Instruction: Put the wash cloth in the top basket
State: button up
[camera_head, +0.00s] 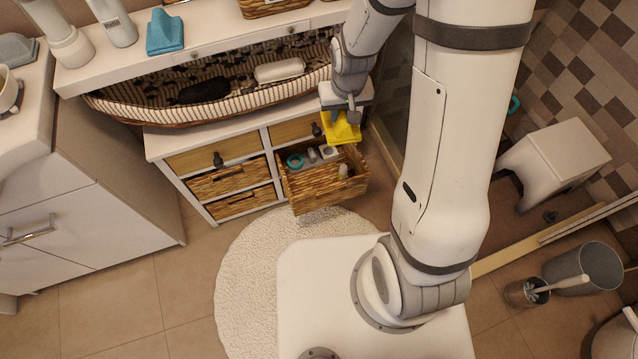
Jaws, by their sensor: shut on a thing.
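The wash cloth (341,131) is yellow and hangs from my gripper (350,112), which is shut on it. An open wicker basket (316,194) is pulled out of the right column of the cabinet, below a wooden drawer. It looks like the upper basket of that column. The cloth is above the back right part of this basket; whether it touches the rim or contents, I cannot tell. The cloth and my arm hide part of the cabinet front.
Two shut wicker baskets (232,177) are in the left column under a wooden drawer (214,156). A striped long basket (215,109) lies on the cabinet top, below a white shelf (190,61). A round white rug (249,262) covers the floor in front.

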jog(key=s+a+f+b, duration=0.1)
jog(key=s+f+b, duration=0.2)
jog(key=f+b, duration=0.2)
jog(key=s+a+f+n+b, duration=0.1)
jog(key=s+a+f+b, duration=0.1)
jog(key=f+b, duration=0.4)
jog(key=s+a+f+b, duration=0.2)
jog(key=f+b, duration=0.3)
jog(key=f, duration=0.7)
jog(key=shift+s+f+n+b, duration=0.2)
jog(key=shift+s+n+b, duration=0.15)
jog(key=shift+s, duration=0.55)
jog(key=shift+a+p, duration=0.15)
jog(key=shift+p, duration=0.5)
jog(key=b, duration=0.8)
send_over(307, 184)
notch_tip(307, 184, down, 14)
jog(key=shift+f+b, duration=1)
jog(key=shift+f, duration=1.4)
